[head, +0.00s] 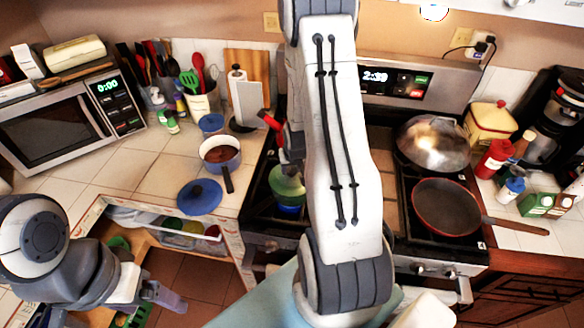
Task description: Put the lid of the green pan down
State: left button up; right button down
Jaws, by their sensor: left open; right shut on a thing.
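A green rounded thing (287,184) shows over the left side of the stove, partly behind my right arm; it looks like the green pan's lid. A blue part shows just below it, and I cannot make out the pan itself clearly. My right gripper (288,163) is mostly hidden by its own arm. It points down onto the green thing and is shut on it, apparently at its top. I cannot tell whether the lid touches anything below. My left gripper (167,295) is open and empty at the lower left, in front of the open drawer.
A blue saucepan (220,158) and a blue lid (200,196) are on the counter left of the stove. A red-rimmed frying pan (446,206) and a steel dome (433,142) are on the right burners. An open drawer (160,228) juts out below the counter. Tiles near the microwave are clear.

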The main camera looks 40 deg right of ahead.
jog(key=shift+c, duration=2)
grip_release()
